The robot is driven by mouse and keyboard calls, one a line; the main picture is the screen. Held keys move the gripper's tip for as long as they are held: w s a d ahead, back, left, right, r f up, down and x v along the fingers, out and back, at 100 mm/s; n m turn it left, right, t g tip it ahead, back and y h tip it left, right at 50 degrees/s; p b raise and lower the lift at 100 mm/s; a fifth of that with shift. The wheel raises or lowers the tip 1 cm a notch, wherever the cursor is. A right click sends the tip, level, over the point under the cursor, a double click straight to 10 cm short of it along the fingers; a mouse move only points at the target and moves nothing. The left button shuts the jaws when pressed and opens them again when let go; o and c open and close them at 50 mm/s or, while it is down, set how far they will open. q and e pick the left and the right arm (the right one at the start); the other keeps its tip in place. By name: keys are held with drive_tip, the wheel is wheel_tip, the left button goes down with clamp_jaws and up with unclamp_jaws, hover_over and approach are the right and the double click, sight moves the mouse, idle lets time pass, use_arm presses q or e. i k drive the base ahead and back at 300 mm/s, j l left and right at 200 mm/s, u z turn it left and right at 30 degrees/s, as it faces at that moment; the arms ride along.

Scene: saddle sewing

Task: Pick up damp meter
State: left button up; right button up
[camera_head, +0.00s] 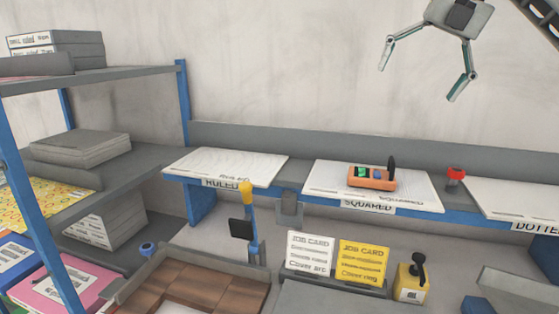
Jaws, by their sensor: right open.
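An orange device with a small green screen, coloured buttons and a black upright stub, which looks like the damp meter (371,179), lies on the stack of white sheets labelled SQUARED (325,181) on the back shelf. My right gripper (420,82) hangs at the upper right, above the meter and apart from it. Its two fingers are spread wide with nothing between them. My left gripper is not in view.
White sheets labelled RULED (225,166) and DOTTED (520,200) flank the meter's stack. A red-topped item (455,176) stands just right of it. Job cards (362,262), a yellow block with a black handle (412,283) and a brown-lined tray (205,280) sit below.

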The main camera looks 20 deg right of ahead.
sight(358, 177)
drive_tip(key=k, duration=1)
